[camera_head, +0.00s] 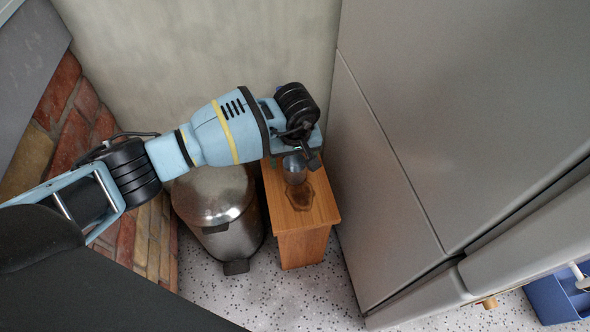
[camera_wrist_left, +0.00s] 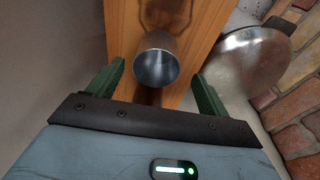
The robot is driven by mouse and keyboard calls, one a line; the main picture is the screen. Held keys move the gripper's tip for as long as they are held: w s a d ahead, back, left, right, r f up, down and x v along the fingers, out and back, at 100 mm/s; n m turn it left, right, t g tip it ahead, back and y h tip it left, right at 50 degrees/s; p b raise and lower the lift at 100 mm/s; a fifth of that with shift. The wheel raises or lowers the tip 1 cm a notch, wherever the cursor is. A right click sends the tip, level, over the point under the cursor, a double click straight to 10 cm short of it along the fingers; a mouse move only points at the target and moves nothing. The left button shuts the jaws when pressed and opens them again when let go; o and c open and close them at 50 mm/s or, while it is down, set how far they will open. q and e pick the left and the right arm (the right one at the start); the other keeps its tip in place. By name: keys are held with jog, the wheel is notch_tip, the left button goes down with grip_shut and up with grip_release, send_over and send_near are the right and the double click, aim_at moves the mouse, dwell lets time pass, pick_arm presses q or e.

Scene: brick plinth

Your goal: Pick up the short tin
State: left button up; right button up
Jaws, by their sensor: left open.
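The short tin (camera_wrist_left: 156,66) is a grey metal cylinder with an open top. It stands on a small wooden stand (camera_head: 302,215), and it shows in the head view (camera_head: 294,170) partly hidden under my left gripper. My left gripper (camera_head: 308,160) is over the stand. In the left wrist view its two green fingers (camera_wrist_left: 156,84) are apart, one on each side of the tin, with gaps between them and it. The fingers are open and hold nothing. My right gripper is in neither view.
A metal pedal bin (camera_head: 217,205) stands close at the left of the stand. A large grey cabinet (camera_head: 460,110) rises close at the right. A brick wall (camera_head: 75,130) is at the left. A blue crate (camera_head: 558,298) is at the lower right. Speckled floor shows in front.

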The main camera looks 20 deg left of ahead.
aim_at(295, 165)
pick_arm(q)
jog(key=f+b, duration=0.1)
jog(key=f, duration=0.1)
jog(key=w+f+b, duration=0.1)
jog(key=f, duration=0.2)
jog(key=shift+f, duration=0.1)
jog(key=c, duration=1.1)
jog(key=shift+o, duration=0.2)
jog(key=shift+r, duration=0.2)
